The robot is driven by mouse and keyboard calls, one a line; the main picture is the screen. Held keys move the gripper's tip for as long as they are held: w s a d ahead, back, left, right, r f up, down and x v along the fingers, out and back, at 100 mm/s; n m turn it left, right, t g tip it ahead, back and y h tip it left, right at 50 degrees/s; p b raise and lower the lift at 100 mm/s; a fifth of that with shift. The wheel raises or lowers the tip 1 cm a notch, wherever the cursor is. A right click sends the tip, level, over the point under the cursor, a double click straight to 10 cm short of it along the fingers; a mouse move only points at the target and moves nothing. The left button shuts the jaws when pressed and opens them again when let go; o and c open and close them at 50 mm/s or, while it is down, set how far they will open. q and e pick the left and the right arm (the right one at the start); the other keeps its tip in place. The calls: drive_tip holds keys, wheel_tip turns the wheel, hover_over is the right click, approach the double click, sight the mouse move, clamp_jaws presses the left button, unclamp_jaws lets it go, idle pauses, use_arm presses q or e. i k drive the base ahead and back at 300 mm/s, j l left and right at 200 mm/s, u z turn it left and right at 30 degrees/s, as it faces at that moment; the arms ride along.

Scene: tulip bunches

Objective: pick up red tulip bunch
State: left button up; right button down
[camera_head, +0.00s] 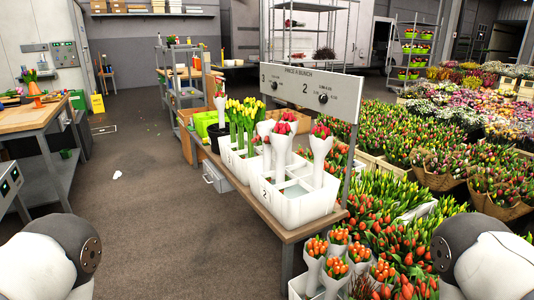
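Several red tulip bunches in white paper wraps stand upright on the bench. One red bunch (320,132) is at the right of the front white bin (295,208), which is marked 2. Another red bunch (282,128) stands left of it, and a third wrapped bunch (220,86) rises farther back. Wrapped orange-red bunches (336,266) stand low at the bottom, in front of the bench. My two arms show only as rounded white and grey links at the lower left and lower right corners. Neither gripper is in view.
A sign (312,92) reading "price a bunch" stands on posts over the bench (262,208). Yellow tulips (243,116) fill a bin behind. Dense flower displays crowd the right. A wooden workbench (28,118) is at left. The floor (150,215) between is mostly clear.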

sight(264, 128)
drive_tip(key=i+j+u, duration=0.3)
drive_tip(key=i, duration=0.5)
drive_tip(key=i+j+u, duration=0.3)
drive_tip(key=i, duration=0.55)
drive_tip(key=i+j+u, duration=0.1)
drive_tip(key=i+u, duration=0.2)
drive_tip(key=i, duration=0.5)
drive_tip(key=i+z, duration=0.1)
drive_tip(key=i, duration=0.35)
drive_tip(key=i+j+z, duration=0.1)
drive_tip(key=i, duration=0.4)
drive_tip(key=i+j+z, duration=0.15)
drive_tip(key=i, duration=0.3)
drive_tip(key=i+j+z, duration=0.1)
drive_tip(key=i, duration=0.35)
drive_tip(key=i+j+z, duration=0.1)
drive_tip(key=i, duration=0.35)
drive_tip(key=i+j+z, duration=0.1)
drive_tip(key=z, duration=0.25)
drive_tip(key=i+j+z, duration=0.2)
drive_tip(key=z, duration=0.15)
drive_tip(key=i+j+z, duration=0.15)
drive_tip(key=z, duration=2.85)
drive_tip(key=i+l+z, duration=0.1)
drive_tip(key=l, duration=0.6)
drive_tip(key=i+l+z, duration=0.15)
drive_tip(key=l, duration=0.2)
